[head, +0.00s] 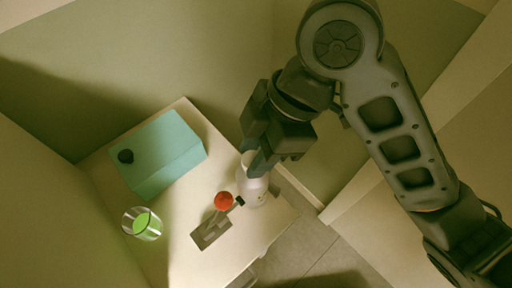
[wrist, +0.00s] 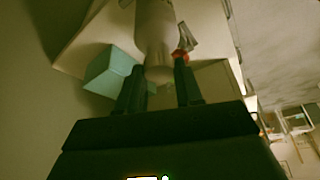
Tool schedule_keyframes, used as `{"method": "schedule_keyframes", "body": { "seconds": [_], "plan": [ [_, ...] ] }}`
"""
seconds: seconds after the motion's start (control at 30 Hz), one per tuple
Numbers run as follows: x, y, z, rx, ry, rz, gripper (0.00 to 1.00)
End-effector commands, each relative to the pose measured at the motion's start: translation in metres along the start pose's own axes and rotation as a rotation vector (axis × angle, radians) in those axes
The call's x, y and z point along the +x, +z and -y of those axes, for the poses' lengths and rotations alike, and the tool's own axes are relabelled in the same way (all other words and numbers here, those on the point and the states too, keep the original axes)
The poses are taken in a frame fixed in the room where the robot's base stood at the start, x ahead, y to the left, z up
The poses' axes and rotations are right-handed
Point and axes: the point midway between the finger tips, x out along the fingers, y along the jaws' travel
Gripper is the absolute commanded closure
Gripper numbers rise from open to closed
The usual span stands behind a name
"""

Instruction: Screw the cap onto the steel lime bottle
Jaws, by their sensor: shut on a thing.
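The pale, greyish-white bottle (head: 254,192) stands upright near the right edge of the small table. My gripper (head: 258,163) is at its top, pointing down. The fingers are shut on a pale cap (head: 248,158) at the bottle's mouth. In the wrist view, the rounded cap (wrist: 158,74) sits between the fingertips (wrist: 158,84), in line with the bottle body (wrist: 155,28). The fingers hide part of the join, so I cannot tell whether the cap is fully seated. No clear lime colour shows on this bottle.
A glass with green contents (head: 142,224) is at the left. The front table (head: 215,264) is clear.

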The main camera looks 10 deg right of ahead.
Motion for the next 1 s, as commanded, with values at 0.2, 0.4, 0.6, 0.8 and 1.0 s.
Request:
{"method": "schedule_keyframes", "body": {
  "seconds": [0.2,0.4,0.6,0.8,1.0],
  "plan": [
    [0.0000,0.0000,0.0000,0.000,0.000,0.000,0.92],
    [0.0000,0.0000,0.0000,0.000,0.000,0.000,0.92],
    [0.0026,0.0011,0.0000,0.000,0.000,0.000,0.92],
    [0.0069,0.0029,-0.0001,0.000,0.000,0.000,0.92],
    [0.0075,0.0031,-0.0001,0.000,0.000,0.000,0.92]
  ]
}}
